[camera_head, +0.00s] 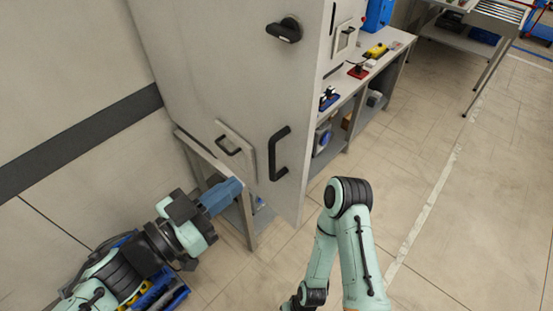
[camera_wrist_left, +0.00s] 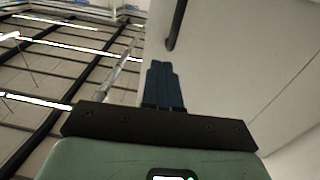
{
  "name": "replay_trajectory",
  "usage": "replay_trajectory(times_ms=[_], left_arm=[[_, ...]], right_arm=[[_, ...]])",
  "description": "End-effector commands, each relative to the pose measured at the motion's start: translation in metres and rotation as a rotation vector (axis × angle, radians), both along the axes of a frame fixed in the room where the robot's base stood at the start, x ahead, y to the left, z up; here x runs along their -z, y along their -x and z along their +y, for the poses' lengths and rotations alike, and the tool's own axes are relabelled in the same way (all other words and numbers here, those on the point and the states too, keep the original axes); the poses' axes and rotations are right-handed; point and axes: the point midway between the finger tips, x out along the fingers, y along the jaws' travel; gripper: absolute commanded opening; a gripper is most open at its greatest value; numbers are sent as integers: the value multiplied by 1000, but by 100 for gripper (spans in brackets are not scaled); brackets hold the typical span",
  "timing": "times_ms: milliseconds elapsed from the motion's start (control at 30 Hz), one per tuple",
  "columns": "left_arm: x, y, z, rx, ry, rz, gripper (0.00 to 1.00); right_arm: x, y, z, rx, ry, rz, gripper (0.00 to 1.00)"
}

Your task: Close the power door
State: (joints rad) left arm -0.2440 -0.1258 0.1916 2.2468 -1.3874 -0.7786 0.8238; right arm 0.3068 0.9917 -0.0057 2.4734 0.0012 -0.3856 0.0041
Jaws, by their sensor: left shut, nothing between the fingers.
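A tall grey door panel (camera_head: 215,75) stands upright in the middle of the head view; I take it to be the power door. It has a black bar handle (camera_head: 278,153) low on its right side and a black rotary knob (camera_head: 284,30) near the top. A smaller pale plate with a black handle (camera_head: 229,146) shows at its lower left. My left gripper (camera_head: 232,186), with blue fingers, is shut and empty, just below the plate near the door's lower edge. In the left wrist view, the shut fingers (camera_wrist_left: 163,85) point toward the pale panel (camera_wrist_left: 235,55). Contact cannot be told.
A workbench (camera_head: 345,100) with small devices runs behind the door on the right. A metal table (camera_head: 490,20) stands at the back right. A blue crate (camera_head: 172,300) lies below my left arm. The floor (camera_head: 475,190) on the right is clear. My right arm shows at bottom centre.

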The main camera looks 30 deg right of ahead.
Motion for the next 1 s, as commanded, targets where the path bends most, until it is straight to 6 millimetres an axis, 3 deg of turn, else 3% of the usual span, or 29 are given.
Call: replay_trajectory(times_ms=[267, 700, 1000], left_arm=[[-5, -1, -23, 19, -1, -17, 0], [-5, -29, -109, 18, 0, -16, 0], [-6, -39, -133, 14, -1, -16, 0]], right_arm=[[3, 1, 0, 0, 1, 2, 37], [14, 7, 0, 1, 1, 7, 37], [16, 7, 0, 0, 1, 8, 37]])
